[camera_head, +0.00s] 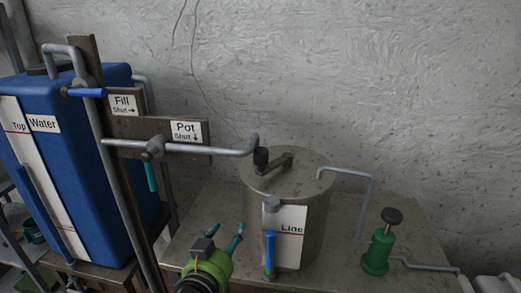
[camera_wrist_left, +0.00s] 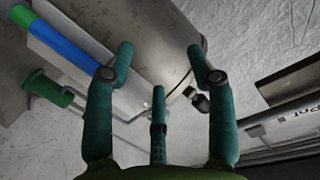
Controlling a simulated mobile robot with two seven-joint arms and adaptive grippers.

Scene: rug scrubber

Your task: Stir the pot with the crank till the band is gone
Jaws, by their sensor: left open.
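The grey metal pot (camera_head: 255,215) stands on the bench with a flat crank (camera_head: 280,165) on its lid. A dark knob (camera_head: 261,158) sits at the crank's left end, just below the pipe spout. A sight tube (camera_head: 270,250) on the pot's front shows a long blue part and green at its bottom; the blue-green tube (camera_wrist_left: 62,45) also shows in the left wrist view. My left gripper (camera_head: 225,236) is open in front of the pot, left of the tube, below lid height. In the left wrist view its teal fingers (camera_wrist_left: 158,52) are spread, with nothing held.
A blue water tank (camera_head: 95,150) stands at left beside a wooden post. A bent pipe (camera_head: 205,148) with a valve crosses to above the pot. A green hand pump (camera_head: 379,250) is at right, piped to the pot. The wall is close behind.

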